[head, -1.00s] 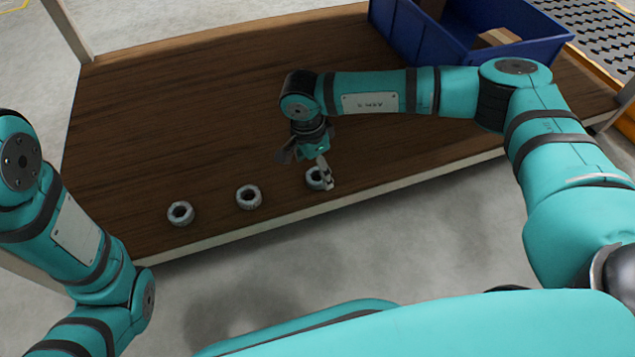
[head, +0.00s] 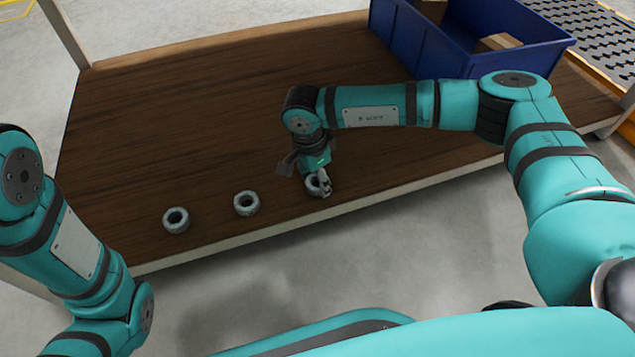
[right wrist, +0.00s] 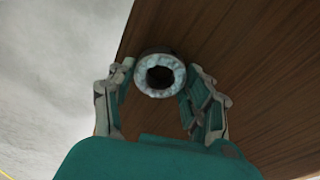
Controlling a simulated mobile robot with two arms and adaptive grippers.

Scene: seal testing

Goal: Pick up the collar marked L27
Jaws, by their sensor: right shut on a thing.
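Three grey ring-shaped collars stand in a row near the front edge of the brown wooden table (head: 190,120). The left collar (head: 176,220) and the middle collar (head: 246,203) are free. My right gripper (head: 319,182) is shut on the right collar (head: 313,187) at the table's front edge. In the right wrist view this collar (right wrist: 160,92) sits between the two fingers, its hole facing the camera. No L27 marking is legible on any collar, so I cannot tell which one bears it. My left gripper is out of view; only my left arm shows.
A blue bin (head: 470,45) with a brown box inside stands at the table's back right. A dark grid-topped surface (head: 575,35) lies beyond it. The table's left and middle are clear behind the collars.

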